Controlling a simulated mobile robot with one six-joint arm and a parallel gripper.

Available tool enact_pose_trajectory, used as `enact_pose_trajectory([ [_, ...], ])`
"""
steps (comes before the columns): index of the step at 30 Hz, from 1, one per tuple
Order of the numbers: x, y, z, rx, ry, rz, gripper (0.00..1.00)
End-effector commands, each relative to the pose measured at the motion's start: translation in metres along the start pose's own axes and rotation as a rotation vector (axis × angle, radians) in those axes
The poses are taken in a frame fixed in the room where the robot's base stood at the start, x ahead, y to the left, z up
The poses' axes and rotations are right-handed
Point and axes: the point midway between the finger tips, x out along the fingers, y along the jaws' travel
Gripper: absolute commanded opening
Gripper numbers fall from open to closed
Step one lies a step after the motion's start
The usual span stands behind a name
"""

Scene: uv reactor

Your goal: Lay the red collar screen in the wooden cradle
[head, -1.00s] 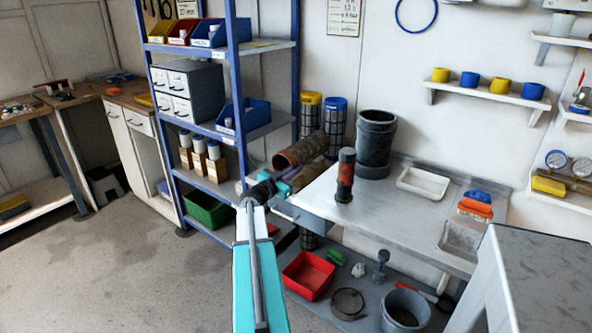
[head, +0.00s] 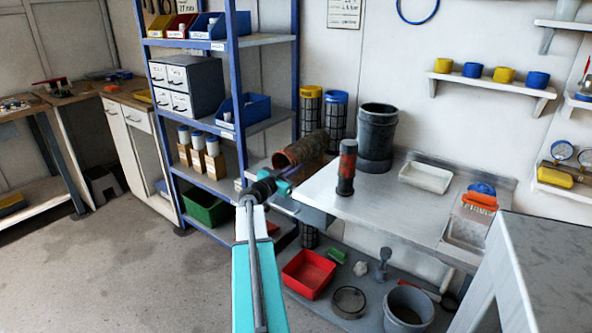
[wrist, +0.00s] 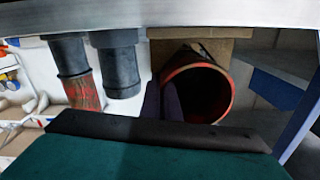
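The red collar screen is a brown-red tube (head: 308,148) with an orange-red rim, lying near-level over the bench's far left end. In the wrist view, which is upside down, its open red-rimmed mouth (wrist: 229,100) faces me. The wooden cradle (wrist: 205,33) shows there as a tan block against the tube's underside; I cannot tell whether the tube rests on it. In the head view the cradle is hidden. My gripper (wrist: 162,98) is at the tube's near rim. Its dark fingers are close together and appear shut on the tube wall; the tube's far end is hidden.
A dark red-banded cylinder (head: 346,168) and a black pot (head: 376,140) stand upright just right of the tube. Yellow-collared (head: 310,110) and blue-collared (head: 336,118) screens stand behind. A blue shelf rack (head: 236,100) rises at left. A white tray (head: 426,177) lies farther right on the bench (head: 400,215).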

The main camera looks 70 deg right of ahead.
Motion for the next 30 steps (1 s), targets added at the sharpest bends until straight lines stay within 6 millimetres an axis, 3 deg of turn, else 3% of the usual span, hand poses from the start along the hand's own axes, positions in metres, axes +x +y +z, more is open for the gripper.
enact_pose_trajectory([
  [2,0.0,0.001,0.002,0.001,-0.003,0.001,0.0],
  [6,0.0,0.001,0.002,0.002,-0.003,0.003,0.22],
  [7,0.0,0.002,0.002,0.002,-0.004,0.003,0.24],
  [22,-0.001,0.005,0.005,0.002,-0.006,0.011,0.24],
  [30,-0.02,0.004,0.005,0.002,-0.006,0.005,0.24],
])
